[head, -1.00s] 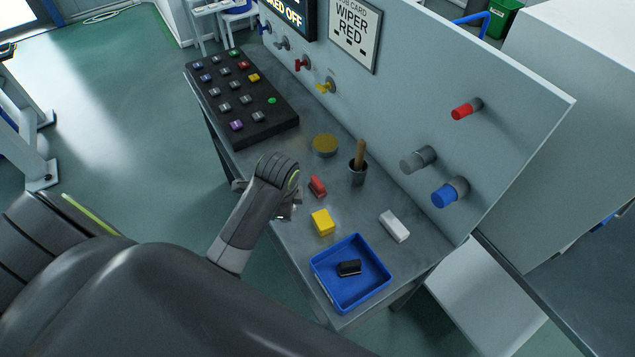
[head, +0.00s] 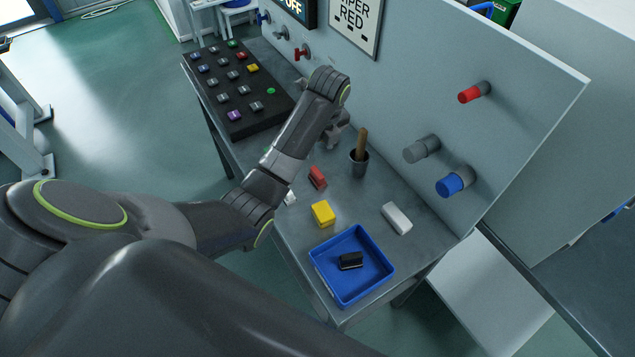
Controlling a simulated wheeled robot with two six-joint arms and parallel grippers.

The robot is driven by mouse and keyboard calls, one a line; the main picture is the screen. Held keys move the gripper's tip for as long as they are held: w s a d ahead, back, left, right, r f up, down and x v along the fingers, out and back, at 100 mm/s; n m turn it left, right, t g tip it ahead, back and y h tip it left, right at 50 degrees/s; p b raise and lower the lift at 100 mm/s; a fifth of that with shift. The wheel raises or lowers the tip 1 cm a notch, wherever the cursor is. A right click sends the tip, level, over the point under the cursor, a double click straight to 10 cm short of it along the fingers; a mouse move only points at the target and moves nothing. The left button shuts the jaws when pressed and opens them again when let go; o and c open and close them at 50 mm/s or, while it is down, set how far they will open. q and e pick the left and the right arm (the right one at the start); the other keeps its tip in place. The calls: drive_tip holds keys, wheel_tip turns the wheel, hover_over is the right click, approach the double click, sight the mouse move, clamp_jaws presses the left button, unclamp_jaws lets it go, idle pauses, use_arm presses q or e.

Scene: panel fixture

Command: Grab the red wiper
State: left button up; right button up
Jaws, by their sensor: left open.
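The red wiper (head: 317,177) is a small red block with a dark edge, lying on the grey metal bench. My left gripper (head: 333,138) is beyond it, near the back panel, apart from the wiper and with nothing seen in its jaws. My left arm crosses the bench to the left of the wiper. My right gripper is not in view.
Near the wiper stand a yellow block (head: 323,213) and a dark cup (head: 359,162) with a wooden handle. A white block (head: 397,218) and a blue tray (head: 322,278) holding a black block lie nearer. A button board (head: 220,110) and a knobbed panel (head: 420,90) border the bench.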

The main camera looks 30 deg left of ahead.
use_arm(q)
drive_tip(key=p, duration=0.2)
hover_over(318, 172)
drive_tip(key=s, duration=0.1)
drive_tip(key=f, duration=0.6)
drive_tip(key=shift+s+d+f, duration=0.15)
drive_tip(key=shift+s+d, duration=0.05)
drive_tip(key=shift+d, duration=0.15)
drive_tip(key=shift+w+f, duration=0.2)
drive_tip(key=shift+f, duration=0.75)
drive_tip(key=shift+w+a+f+p, duration=0.15)
drive_tip(key=shift+w+f+p, duration=0.05)
drive_tip(key=shift+f, duration=0.95)
drive_tip(key=shift+w+a+f+p, duration=0.15)
drive_tip(key=shift+f, duration=0.95)
drive_tip(key=shift+c, duration=0.4)
clamp_jaws()
